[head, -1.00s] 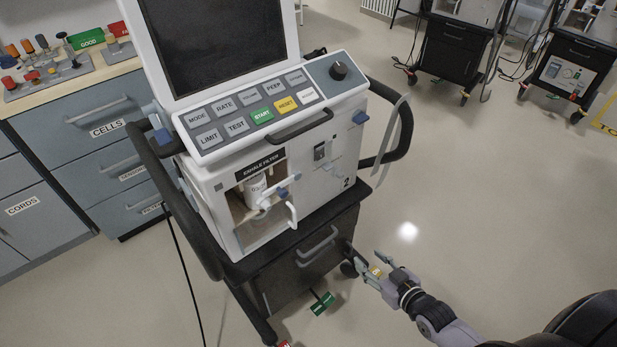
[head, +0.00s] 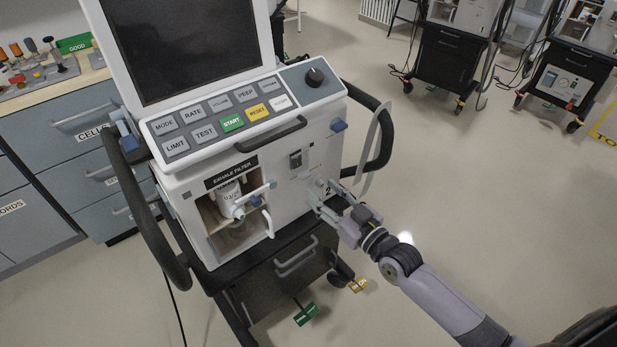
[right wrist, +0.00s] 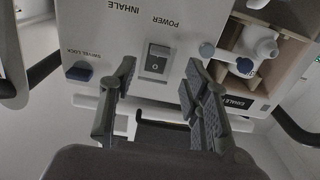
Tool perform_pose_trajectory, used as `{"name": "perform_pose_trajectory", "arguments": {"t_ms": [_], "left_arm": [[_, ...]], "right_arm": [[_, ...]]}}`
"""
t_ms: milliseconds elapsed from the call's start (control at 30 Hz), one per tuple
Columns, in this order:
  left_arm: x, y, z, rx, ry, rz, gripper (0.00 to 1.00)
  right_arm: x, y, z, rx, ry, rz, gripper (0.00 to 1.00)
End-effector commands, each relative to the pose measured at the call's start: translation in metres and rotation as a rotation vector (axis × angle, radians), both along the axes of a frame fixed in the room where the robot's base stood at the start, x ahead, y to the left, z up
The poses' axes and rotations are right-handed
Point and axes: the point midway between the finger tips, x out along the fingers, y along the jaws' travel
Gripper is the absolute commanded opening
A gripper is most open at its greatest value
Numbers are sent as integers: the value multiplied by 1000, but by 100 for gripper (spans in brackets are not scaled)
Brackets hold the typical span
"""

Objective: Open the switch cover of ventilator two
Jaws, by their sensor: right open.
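Ventilator two (head: 222,141) is a white machine on a black cart, with a screen and a button panel. Its power switch (head: 295,159) is on the front face, right of the exhale filter bay. In the right wrist view the switch (right wrist: 155,59) shows upside down under the POWER label, inside a grey frame. I cannot make out the cover apart from this frame. My right gripper (head: 325,194) is open and empty, in front of the face, lower right of the switch in the head view. In the right wrist view its fingers (right wrist: 160,80) stand apart on either side, short of the switch.
The exhale filter bay (head: 235,210) holds a white canister and pipe. A blue swivel lock (right wrist: 79,71) is beside the switch. Black cart handles (head: 385,140) curve out at the sides. Drawers (head: 75,165) stand at left.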

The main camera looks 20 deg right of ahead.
Motion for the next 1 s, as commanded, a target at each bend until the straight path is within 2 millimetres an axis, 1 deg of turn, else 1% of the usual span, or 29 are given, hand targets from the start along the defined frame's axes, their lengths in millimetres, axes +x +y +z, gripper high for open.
{"name": "perform_pose_trajectory", "arguments": {"t_ms": [33,200,300,400,767,1000], "left_arm": [[0,-1,0,-1,0,-1,53],[0,-3,0,-4,1,-3,53],[0,-5,0,-6,0,-3,53],[0,-6,0,-7,1,-3,53],[0,-5,0,-7,1,-2,53],[0,-5,0,-6,0,0,53]], "right_arm": [[11,5,3,3,-4,0,43],[39,15,1,1,-2,0,43],[51,19,1,1,-2,0,43],[57,22,0,-1,-1,0,43],[60,23,0,0,0,0,43],[60,23,0,0,0,0,27]]}}
